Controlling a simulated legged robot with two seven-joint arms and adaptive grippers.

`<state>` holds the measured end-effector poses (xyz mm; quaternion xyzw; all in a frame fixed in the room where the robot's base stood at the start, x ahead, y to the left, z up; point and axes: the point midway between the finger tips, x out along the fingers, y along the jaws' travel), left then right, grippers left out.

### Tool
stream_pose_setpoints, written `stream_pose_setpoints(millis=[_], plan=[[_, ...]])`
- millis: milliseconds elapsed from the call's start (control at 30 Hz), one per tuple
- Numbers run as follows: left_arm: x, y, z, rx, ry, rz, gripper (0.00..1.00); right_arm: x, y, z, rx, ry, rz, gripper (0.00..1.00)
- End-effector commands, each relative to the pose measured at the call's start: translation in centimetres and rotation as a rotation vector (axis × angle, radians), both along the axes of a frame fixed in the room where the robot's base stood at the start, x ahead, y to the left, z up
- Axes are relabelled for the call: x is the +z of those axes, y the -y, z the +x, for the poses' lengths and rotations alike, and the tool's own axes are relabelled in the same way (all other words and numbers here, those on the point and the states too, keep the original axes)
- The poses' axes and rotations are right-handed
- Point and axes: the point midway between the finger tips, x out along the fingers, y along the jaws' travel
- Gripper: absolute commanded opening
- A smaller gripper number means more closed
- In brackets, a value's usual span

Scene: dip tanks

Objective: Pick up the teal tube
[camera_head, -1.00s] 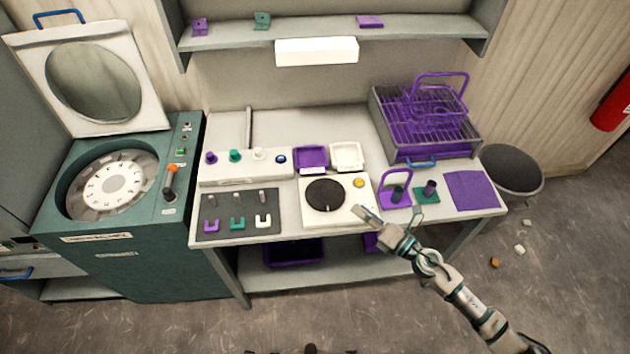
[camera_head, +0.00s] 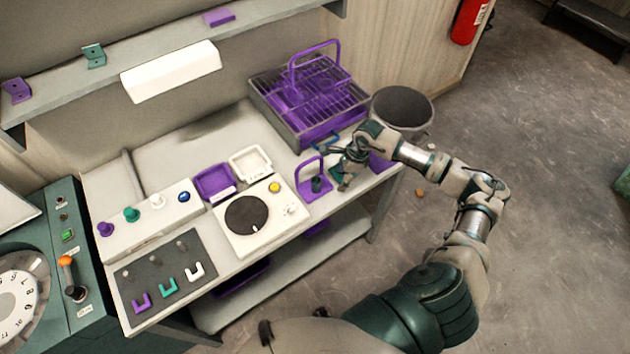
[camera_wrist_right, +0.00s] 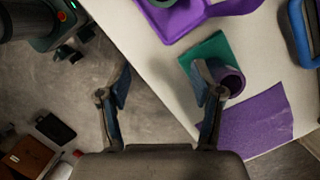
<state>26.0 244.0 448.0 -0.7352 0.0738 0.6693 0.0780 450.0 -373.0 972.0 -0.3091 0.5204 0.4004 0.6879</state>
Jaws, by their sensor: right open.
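The teal tube (camera_head: 317,184) stands upright in a purple holder (camera_head: 310,195) with a tall handle, near the front right of the bench. In the right wrist view, part of the teal tube (camera_wrist_right: 165,2) shows at the top edge. My right gripper (camera_head: 342,166) is open and empty, just right of the teal tube and apart from it. In the right wrist view my gripper (camera_wrist_right: 163,84) has its right finger in front of a purple tube (camera_wrist_right: 233,80) on a teal base (camera_wrist_right: 207,50). The left finger shows against the floor. My left gripper is not in view.
A wire rack with a purple basket (camera_head: 335,95) stands behind the holder. A white dial device (camera_head: 246,215) is left of it. A grey bin (camera_head: 402,108) stands off the bench's right end.

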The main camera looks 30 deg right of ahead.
Motion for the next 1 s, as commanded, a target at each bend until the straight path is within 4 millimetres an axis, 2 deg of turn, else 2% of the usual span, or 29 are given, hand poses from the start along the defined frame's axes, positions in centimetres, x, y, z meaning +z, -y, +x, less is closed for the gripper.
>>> stream_pose_setpoints(millis=[33, 100, 333, 533, 600, 700, 967, 1000], plan=[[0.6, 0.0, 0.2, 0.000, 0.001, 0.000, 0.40, 0.2, -1.1, 0.7, 0.003, 0.001, 0.005, 0.66], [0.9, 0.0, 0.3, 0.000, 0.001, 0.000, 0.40, 0.2, -2.1, 1.3, 0.002, 0.000, 0.005, 0.66], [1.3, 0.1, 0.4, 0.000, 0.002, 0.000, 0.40, 0.1, -3.7, 2.1, 0.001, 0.000, 0.004, 0.66], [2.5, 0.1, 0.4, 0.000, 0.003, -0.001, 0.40, 0.3, -6.9, 3.7, 0.002, 0.000, 0.004, 0.66], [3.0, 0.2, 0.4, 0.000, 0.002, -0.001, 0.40, -1.3, -6.9, 3.7, 0.000, -0.006, 0.002, 0.66], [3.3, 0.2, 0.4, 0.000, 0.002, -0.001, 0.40, -2.4, -7.1, 4.0, -0.001, -0.002, 0.003, 0.66], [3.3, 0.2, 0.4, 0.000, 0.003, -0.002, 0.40, -3.0, -7.0, 3.9, 0.000, 0.000, 0.004, 0.66], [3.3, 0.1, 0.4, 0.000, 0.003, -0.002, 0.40, -3.0, -7.0, 3.9, 0.000, 0.000, 0.004, 0.61]])
